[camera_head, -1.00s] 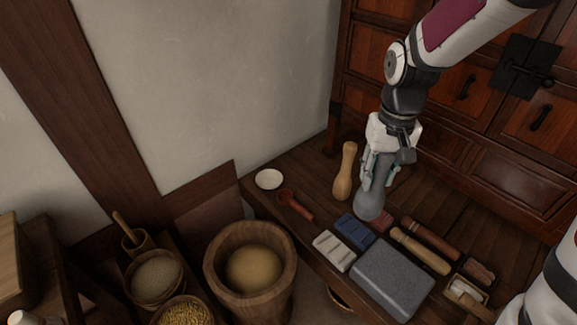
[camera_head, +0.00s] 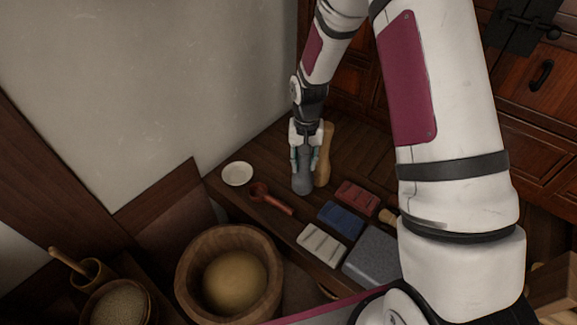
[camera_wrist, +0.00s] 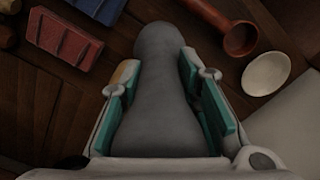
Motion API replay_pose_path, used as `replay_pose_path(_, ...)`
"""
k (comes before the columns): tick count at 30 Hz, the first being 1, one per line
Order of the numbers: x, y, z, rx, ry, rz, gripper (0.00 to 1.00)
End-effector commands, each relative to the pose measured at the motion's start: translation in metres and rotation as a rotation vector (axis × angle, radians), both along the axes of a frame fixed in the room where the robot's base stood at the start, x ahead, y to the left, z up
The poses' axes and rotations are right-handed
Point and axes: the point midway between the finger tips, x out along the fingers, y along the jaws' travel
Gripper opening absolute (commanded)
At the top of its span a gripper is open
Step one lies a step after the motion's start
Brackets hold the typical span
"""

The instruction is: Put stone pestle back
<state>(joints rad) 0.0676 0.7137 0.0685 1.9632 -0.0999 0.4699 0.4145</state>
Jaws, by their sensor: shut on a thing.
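The grey stone pestle (camera_head: 303,182) is upright at the far part of the low dark wooden table (camera_head: 262,160), its wide end down. My gripper (camera_head: 304,158) is shut on its upper part. In the wrist view the pestle (camera_wrist: 163,90) fills the space between the teal finger pads of my gripper (camera_wrist: 160,92). I cannot tell whether its base touches the table. A pale wooden pestle (camera_head: 324,158) stands just right of it, partly hidden by my gripper.
A white dish (camera_head: 237,174) and a red-brown ladle (camera_head: 270,198) lie to the left. A wooden mortar (camera_head: 190,275) stands in front. My arm hides the table's right side.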

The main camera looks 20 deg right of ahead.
Motion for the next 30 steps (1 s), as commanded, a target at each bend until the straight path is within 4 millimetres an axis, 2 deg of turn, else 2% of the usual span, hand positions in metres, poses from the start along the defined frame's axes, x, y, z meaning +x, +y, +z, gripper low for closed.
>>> replay_pose_path(5, 0.022, 0.001, -0.006, 0.0, -0.007, -0.005, 0.0)
replay_pose_path(21, 0.126, 0.006, -0.016, 0.0, -0.007, -0.004, 0.0)
replay_pose_path(25, 0.145, 0.007, -0.017, 0.0, -0.008, -0.004, 0.0)
replay_pose_path(30, 0.159, 0.007, -0.017, 0.0, -0.005, -0.004, 0.0)
